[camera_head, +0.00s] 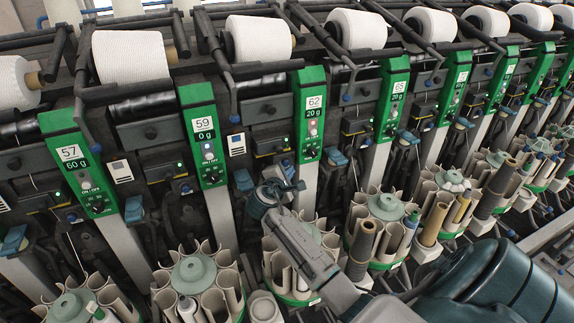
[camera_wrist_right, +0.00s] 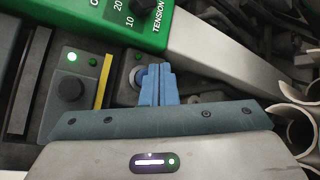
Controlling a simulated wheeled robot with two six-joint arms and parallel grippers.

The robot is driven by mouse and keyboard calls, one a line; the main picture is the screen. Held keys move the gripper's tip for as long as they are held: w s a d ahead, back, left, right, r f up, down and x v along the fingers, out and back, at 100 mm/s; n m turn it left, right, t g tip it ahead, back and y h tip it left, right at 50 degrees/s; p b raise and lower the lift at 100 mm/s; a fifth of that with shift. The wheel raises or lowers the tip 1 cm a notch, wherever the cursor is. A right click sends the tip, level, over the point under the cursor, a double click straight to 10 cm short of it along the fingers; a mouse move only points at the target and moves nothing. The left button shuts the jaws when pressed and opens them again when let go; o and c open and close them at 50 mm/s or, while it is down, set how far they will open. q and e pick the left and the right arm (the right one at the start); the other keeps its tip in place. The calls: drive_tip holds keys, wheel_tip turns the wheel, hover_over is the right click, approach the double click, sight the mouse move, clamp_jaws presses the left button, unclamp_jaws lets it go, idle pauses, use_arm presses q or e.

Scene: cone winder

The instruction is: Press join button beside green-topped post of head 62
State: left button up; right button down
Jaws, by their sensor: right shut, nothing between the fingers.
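The green-topped post (camera_head: 312,115) of head 62 stands near the middle of the head view, with "62" and "20 g" on its face. Its green panel (camera_wrist_right: 105,12) also shows at the top left of the right wrist view. A round join button (camera_wrist_right: 138,76) with a bluish rim sits on a dark box beside it, partly hidden by my fingers. My right gripper (camera_wrist_right: 160,85) is shut and empty, its blue fingertips right at the button. I cannot tell whether they touch it. My right gripper also shows in the head view (camera_head: 288,178), below the button area left of the post.
A grey box with a black knob (camera_wrist_right: 70,90), a green light and a yellow stripe is beside the button. Neighbouring posts 59 (camera_head: 204,135) and 65 (camera_head: 393,98) stand on either side. Round holders (camera_head: 195,275) with paper tubes stand below. White yarn packages (camera_head: 258,38) line the top.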

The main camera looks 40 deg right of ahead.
idle(0.6)
drive_tip(key=shift+w+d, duration=0.15)
drive_tip(key=shift+w, duration=0.25)
drive_tip(key=shift+w+d, duration=0.1)
drive_tip(key=shift+w, duration=0.3)
idle(0.6)
drive_tip(key=shift+s+r, duration=0.1)
drive_tip(key=shift+s+a+p, duration=0.25)
drive_tip(key=shift+s+p, duration=0.5)
drive_tip(key=s+p, duration=0.1)
drive_tip(key=s+a+p, duration=0.1)
drive_tip(key=s, duration=0.1)
drive_tip(key=s+p, duration=0.1)
drive_tip(key=shift+s+a, duration=0.25)
drive_tip(key=shift+s, duration=0.1)
